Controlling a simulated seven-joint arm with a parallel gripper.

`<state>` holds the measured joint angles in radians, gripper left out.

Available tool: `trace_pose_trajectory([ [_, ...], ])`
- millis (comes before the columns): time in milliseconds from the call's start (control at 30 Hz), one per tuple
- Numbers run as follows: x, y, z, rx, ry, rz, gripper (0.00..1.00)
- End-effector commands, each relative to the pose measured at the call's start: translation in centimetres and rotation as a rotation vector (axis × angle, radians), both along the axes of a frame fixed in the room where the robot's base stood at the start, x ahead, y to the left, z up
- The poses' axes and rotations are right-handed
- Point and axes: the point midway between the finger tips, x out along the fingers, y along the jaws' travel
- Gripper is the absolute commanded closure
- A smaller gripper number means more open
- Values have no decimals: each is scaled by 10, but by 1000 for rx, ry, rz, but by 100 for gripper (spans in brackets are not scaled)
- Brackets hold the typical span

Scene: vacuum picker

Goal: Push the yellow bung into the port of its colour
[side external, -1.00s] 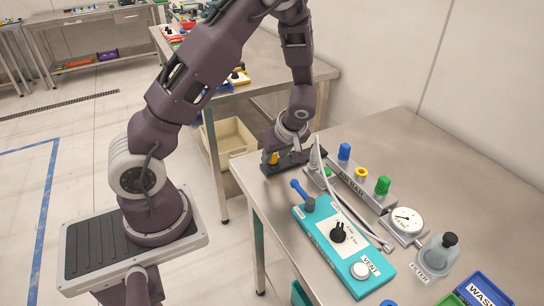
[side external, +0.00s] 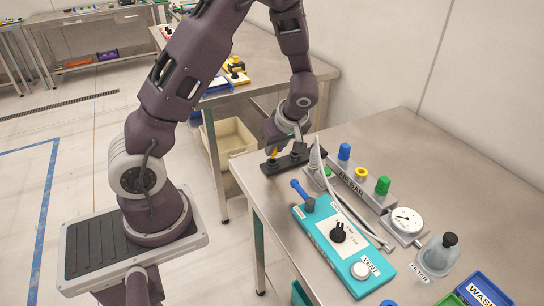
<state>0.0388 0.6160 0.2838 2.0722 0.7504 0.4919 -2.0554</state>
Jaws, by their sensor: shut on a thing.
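My gripper (side external: 276,149) is at the left end of the bench, over the black rack (side external: 271,169). It is shut on the yellow bung (side external: 274,154), which shows as a small yellow patch below the fingers. Whether the bung's lower end is clear of the rack I cannot tell. The grey bar (side external: 348,185) lies to the right of the rack. A yellow port (side external: 361,173) with a dark opening is on the bar, between a blue bung (side external: 344,152) and a green bung (side external: 382,185).
A grey hose (side external: 340,195) rises beside the bar's left end and runs along its front. The teal vent box (side external: 350,250) with a blue lever stands in front. A gauge (side external: 405,221) and a filter jar (side external: 439,255) are at right. The bench behind the bar is clear.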

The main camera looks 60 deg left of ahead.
Motion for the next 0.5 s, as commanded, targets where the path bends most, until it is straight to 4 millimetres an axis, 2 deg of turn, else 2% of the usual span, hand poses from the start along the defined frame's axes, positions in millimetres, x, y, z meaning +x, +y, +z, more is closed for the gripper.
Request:
trace_pose_trajectory([
  [500,0,0,23,0,0,0,100],
])
